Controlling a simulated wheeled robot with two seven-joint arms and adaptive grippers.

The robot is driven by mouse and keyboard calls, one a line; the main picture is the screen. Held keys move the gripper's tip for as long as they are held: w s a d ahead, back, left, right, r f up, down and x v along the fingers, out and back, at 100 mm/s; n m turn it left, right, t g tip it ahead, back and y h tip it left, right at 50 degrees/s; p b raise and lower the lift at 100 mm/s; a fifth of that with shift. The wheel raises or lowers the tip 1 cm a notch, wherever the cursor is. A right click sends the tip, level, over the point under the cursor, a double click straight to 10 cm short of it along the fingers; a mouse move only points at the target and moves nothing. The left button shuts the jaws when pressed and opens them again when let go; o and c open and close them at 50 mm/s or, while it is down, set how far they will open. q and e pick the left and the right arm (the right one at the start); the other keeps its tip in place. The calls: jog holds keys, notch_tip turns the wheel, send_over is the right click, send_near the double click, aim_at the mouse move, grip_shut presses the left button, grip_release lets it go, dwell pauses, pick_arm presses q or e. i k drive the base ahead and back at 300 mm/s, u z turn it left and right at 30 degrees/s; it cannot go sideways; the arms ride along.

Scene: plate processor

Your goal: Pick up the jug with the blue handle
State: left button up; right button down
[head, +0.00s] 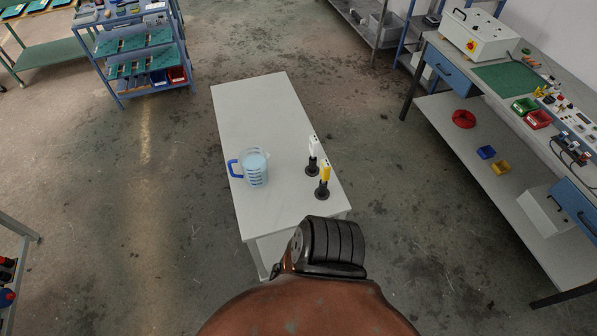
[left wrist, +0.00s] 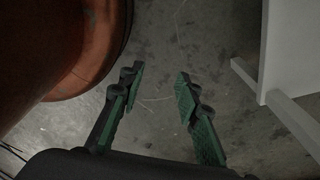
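A clear jug with a blue handle (head: 254,168) stands upright on a white table (head: 250,110) in the head view. It has dark markings on its side, and its handle points to the left. My left gripper (left wrist: 158,88) shows in the left wrist view, with its green-padded fingers apart and nothing between them. It is over the concrete floor, beside the white table's leg (left wrist: 290,120). The jug is not in the left wrist view. Neither gripper shows in the head view.
A white-topped device (head: 313,155) and a yellow-topped one (head: 324,180) stand on dark round bases right of the jug. The table's far half is bare. A workbench (head: 500,100) is at the right and a blue shelf rack (head: 140,60) at the upper left. Open floor lies between.

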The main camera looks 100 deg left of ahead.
aim_at(252, 159)
jog(key=i, duration=0.6)
jog(key=u, duration=2.65)
